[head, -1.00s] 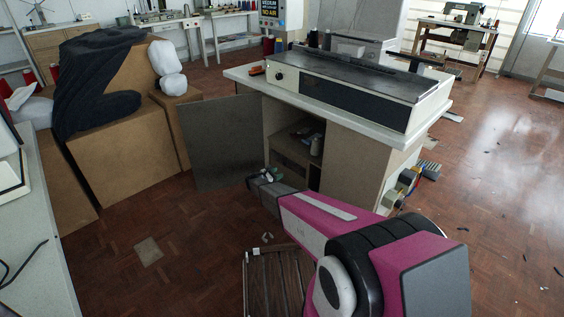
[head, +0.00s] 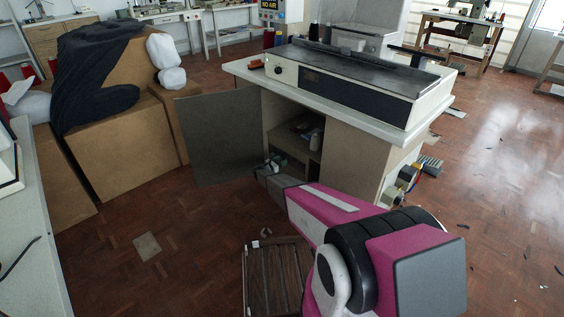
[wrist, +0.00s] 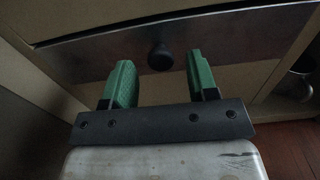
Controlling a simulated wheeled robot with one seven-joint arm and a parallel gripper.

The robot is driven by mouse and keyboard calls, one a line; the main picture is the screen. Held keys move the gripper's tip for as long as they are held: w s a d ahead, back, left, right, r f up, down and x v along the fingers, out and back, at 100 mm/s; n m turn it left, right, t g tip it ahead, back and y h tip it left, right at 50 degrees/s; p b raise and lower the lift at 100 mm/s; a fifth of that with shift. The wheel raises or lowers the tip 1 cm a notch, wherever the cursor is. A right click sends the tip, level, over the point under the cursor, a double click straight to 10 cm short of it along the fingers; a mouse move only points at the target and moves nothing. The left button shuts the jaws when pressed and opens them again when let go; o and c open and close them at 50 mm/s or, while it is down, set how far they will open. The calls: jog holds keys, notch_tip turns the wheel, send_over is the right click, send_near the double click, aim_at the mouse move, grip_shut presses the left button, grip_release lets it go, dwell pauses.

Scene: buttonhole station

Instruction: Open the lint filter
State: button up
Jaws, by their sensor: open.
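A metal-faced drawer front (wrist: 100,62) crosses the wrist view, with a round dark knob (wrist: 160,55) at its middle. I take this to be the lint filter; no label shows. My gripper (wrist: 159,74) has its two green fingers apart, one on each side of the knob, with a visible gap to both. Whether the fingertips reach as far as the knob is hard to tell. In the head view my gripper (head: 272,163) is at the open front of the cabinet (head: 345,165), and the drawer is mostly hidden there.
The cabinet door (head: 220,138) stands open at the left of the opening. A press-like machine (head: 355,85) sits on top. Cardboard boxes (head: 120,140) stand left, a slatted wooden stool (head: 272,275) is near the arm. The floor between boxes and stool is mostly clear.

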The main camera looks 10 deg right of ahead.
jog(key=shift+w+d, duration=0.4)
jog(key=shift+d, duration=0.1)
grip_shut()
jog(key=v, duration=2.4)
jog(key=shift+s+a+r, duration=0.1)
grip_release()
jog(key=v, duration=1)
jog(key=shift+s+a, duration=0.25)
jog(key=shift+a, duration=0.05)
